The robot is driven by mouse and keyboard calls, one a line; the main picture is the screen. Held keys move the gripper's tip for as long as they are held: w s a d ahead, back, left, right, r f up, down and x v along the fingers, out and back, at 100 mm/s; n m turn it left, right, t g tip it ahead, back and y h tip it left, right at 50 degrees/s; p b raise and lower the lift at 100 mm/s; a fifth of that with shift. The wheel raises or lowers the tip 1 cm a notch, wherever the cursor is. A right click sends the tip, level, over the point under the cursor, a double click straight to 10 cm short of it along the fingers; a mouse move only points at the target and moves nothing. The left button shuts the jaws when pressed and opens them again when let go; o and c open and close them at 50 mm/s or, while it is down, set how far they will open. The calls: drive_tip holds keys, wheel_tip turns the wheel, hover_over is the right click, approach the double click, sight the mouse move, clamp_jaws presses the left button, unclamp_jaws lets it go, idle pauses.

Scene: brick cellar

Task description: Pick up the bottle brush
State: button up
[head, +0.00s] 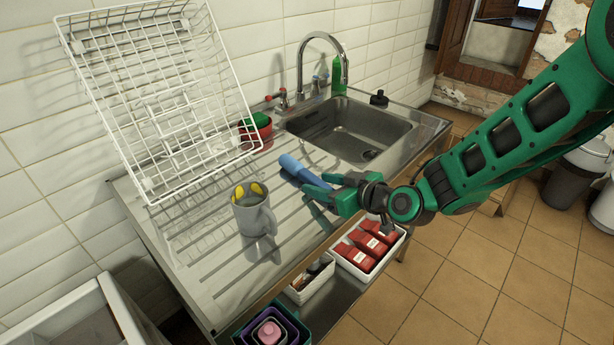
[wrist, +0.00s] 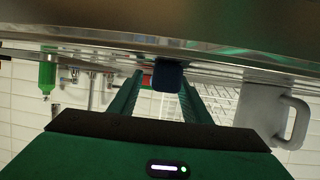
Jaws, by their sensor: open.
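A blue rounded, rod-like thing (head: 290,165), likely the bottle brush, lies on the ribbed steel drainboard between the mug and the sink. No bristles can be made out. My gripper (head: 316,186) is open at its right-hand end, low over the board. In the wrist view, the dark blue end (wrist: 168,76) shows between the two spread fingers (wrist: 162,90), with gaps on both sides. Part of the thing is hidden by my gripper in the head view.
A grey mug (head: 254,214) with yellow things inside stands to the left. A white wire rack (head: 150,95) leans on the wall. The sink (head: 350,126) and tap (head: 322,40) are behind. Trays with red packets (head: 366,250) sit below the front edge.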

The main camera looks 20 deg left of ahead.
clamp_jaws()
drive_tip(key=shift+r, duration=0.1)
